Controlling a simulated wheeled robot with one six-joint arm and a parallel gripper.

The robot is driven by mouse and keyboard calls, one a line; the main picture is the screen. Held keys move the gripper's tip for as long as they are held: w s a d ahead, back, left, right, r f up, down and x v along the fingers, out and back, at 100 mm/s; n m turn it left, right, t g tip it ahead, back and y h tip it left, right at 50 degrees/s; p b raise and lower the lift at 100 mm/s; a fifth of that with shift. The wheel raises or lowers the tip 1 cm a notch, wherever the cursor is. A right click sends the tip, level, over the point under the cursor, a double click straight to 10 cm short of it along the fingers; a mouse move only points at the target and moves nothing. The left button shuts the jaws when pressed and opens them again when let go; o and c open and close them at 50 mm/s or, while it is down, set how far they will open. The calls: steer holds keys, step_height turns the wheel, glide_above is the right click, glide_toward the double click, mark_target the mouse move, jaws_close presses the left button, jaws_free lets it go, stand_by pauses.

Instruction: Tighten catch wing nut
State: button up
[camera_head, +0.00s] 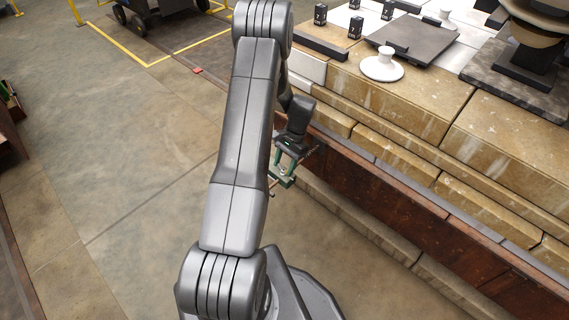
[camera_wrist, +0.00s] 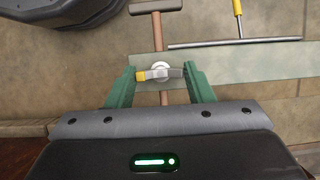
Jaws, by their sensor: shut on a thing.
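In the wrist view the wing nut (camera_wrist: 160,70) has a round silver hub, a yellow left wing and a grey right wing. It sits on a flat green bar (camera_wrist: 240,64), probably part of the catch. My gripper (camera_wrist: 160,77) has its two green fingers on either side of the wing nut, closed on its wings. In the head view my gripper (camera_head: 286,163) is low beside the stone-faced bench, where the wing nut is too small to make out.
A brown T-shaped bar (camera_wrist: 155,6) and a thin grey rod with a yellow handle (camera_wrist: 238,8) lie near the green bar. The bench (camera_head: 400,105) runs along the right, with a white insulator piece (camera_head: 382,67) and a dark plate (camera_head: 412,39) on top. Open floor (camera_head: 120,140) is at left.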

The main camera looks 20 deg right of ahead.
steer(key=o, duration=1)
steer(key=p+v, duration=0.2)
steer(key=v, duration=1.2)
steer(key=shift+p, duration=0.35)
steer(key=shift+f, duration=0.1)
steer(key=b+x, duration=0.2)
steer(key=x, duration=1.2)
steer(key=shift+b, duration=0.35)
